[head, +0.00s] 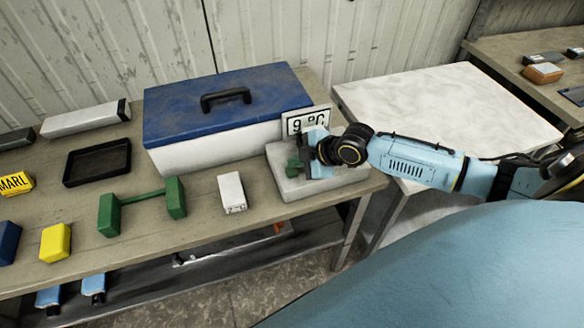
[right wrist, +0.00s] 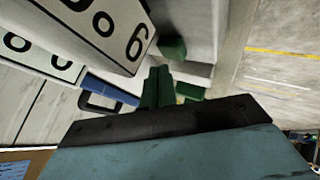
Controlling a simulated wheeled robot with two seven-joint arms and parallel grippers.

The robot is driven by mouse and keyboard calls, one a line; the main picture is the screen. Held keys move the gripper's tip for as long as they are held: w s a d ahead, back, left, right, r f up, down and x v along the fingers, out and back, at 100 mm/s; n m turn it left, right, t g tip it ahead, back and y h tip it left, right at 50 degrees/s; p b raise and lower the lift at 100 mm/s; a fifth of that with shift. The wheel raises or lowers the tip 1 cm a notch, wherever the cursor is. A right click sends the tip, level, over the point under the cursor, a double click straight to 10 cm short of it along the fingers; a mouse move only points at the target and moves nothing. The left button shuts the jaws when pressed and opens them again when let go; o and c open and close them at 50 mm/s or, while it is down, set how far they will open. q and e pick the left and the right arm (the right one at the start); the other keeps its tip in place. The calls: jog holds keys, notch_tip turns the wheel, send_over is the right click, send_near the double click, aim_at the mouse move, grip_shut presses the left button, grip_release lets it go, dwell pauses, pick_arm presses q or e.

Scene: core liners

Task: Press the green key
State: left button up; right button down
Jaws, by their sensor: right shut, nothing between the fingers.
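In the head view a small green patch (head: 293,163) shows beside my right gripper (head: 303,164), which covers much of the device's top. My right gripper is shut and empty, close to the key. Whether it touches the key I cannot tell. My left gripper is not in view.
A blue-lidded white box (head: 215,112) with a black handle stands left of the device. A small white block (head: 232,192), green dumbbell-shaped piece (head: 143,198), yellow block (head: 55,242) and black tray (head: 97,162) lie further left. A pale table (head: 430,105) stands to the right.

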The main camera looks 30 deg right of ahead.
aim_at(296, 172)
notch_tip(296, 172, up, 5)
jog(key=p, duration=0.4)
jog(key=shift+p, duration=0.4)
jog(key=shift+a, duration=0.1)
dwell(0.4)
